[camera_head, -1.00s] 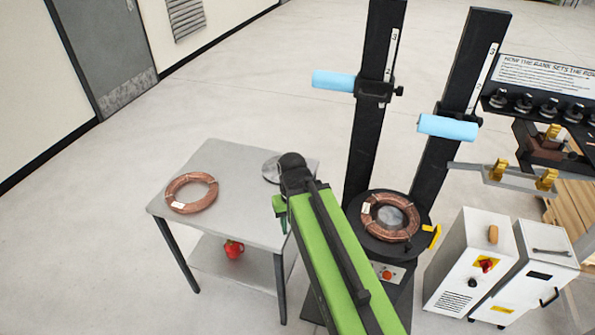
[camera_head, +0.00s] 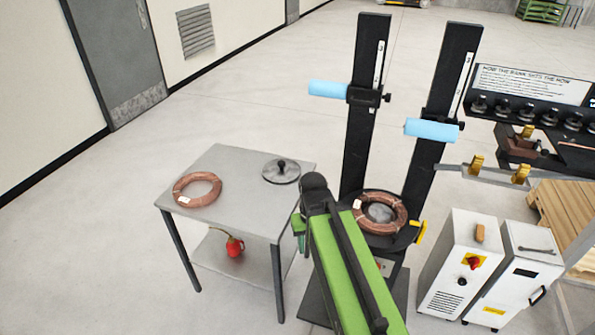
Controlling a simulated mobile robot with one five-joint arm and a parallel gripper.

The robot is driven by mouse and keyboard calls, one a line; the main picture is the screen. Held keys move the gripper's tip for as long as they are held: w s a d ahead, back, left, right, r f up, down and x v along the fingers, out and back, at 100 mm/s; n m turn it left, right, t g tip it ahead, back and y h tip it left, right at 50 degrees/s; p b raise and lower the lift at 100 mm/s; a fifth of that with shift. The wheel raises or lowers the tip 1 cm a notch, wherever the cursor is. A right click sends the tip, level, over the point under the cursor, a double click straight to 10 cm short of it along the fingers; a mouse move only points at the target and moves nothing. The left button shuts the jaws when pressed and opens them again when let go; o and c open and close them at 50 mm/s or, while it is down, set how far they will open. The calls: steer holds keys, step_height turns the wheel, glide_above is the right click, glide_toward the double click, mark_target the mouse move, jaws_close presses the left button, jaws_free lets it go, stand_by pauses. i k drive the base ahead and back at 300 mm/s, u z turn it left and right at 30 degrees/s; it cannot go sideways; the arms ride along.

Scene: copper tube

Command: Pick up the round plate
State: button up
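The round plate (camera_head: 281,174) is a grey metal disc with a dark knob at its centre. It lies flat near the back right of the grey table's top. My green arm reaches in from the bottom, and its dark end with the gripper (camera_head: 299,226) is at the table's right edge, in front of and to the right of the plate, apart from it in the picture. Only a small green part of the gripper shows; its fingers are hidden behind the arm. The plate is in full view.
A copper coil (camera_head: 197,189) lies on the left of the table (camera_head: 235,212). Another coil (camera_head: 380,214) sits on a black round stand to the right, below two black posts with blue rollers (camera_head: 431,130). A red object (camera_head: 234,246) is on the lower shelf. White cabinets stand at right.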

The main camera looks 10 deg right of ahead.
mark_target(278, 170)
steer(key=u, duration=0.05)
steer(key=i, duration=0.5)
steer(key=z, duration=0.1)
steer(key=k, duration=0.45)
steer(key=u, duration=0.55)
steer(key=i, duration=0.4)
steer(key=u, duration=0.8)
steer(key=i, duration=1.75)
steer(key=u, duration=0.45)
